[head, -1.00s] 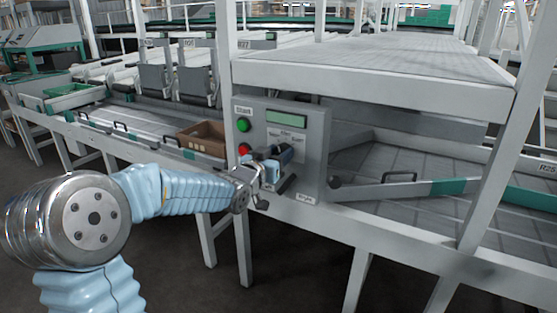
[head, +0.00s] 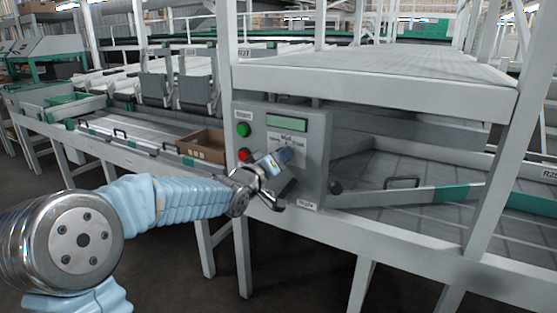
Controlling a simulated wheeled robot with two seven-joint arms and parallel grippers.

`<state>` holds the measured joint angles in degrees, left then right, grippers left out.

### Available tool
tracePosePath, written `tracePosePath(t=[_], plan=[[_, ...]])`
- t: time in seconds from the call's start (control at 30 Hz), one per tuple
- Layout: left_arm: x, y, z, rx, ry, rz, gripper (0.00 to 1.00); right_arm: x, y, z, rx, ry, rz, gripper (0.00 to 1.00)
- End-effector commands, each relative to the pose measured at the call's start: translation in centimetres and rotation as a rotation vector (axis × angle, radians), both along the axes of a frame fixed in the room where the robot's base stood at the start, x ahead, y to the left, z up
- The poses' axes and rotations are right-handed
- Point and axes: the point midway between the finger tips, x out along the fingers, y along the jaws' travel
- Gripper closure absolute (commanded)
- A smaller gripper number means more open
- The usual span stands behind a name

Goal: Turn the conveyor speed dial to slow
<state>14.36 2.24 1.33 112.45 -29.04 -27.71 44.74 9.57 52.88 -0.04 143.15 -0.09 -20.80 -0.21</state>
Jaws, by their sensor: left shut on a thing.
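The grey control box (head: 318,150) stands on the white frame in the middle of the view. It carries a green button (head: 243,130), a red button (head: 244,154) and a greenish display (head: 288,121). A pale label plate (head: 288,138) sits below the display. My left gripper (head: 281,160) is at the box front, just below this plate. It is shut on the speed dial, which its fingers largely hide, so I cannot tell the dial's setting. My right gripper is not in view.
A brown cardboard box (head: 204,146) sits on the bench left of the control box. A grey shelf (head: 390,65) overhangs the box to the right. A side rail with a handle (head: 401,183) runs below this shelf. The floor in front is clear.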

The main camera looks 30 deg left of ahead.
Motion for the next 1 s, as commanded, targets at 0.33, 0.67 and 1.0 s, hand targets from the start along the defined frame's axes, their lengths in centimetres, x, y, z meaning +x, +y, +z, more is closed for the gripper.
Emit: tracePosePath(t=[0.33, 0.67, 1.0], plan=[[-0.01, 0.05, -0.02, -0.016, 0.000, 0.001, 0.87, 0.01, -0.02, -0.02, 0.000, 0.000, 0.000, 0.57], [-0.01, 0.04, -0.01, -0.015, 0.000, 0.001, 0.31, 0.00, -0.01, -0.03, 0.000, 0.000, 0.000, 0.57], [-0.70, 0.06, 0.01, -0.013, 0.000, 0.001, 0.31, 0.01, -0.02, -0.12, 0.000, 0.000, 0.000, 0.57]])
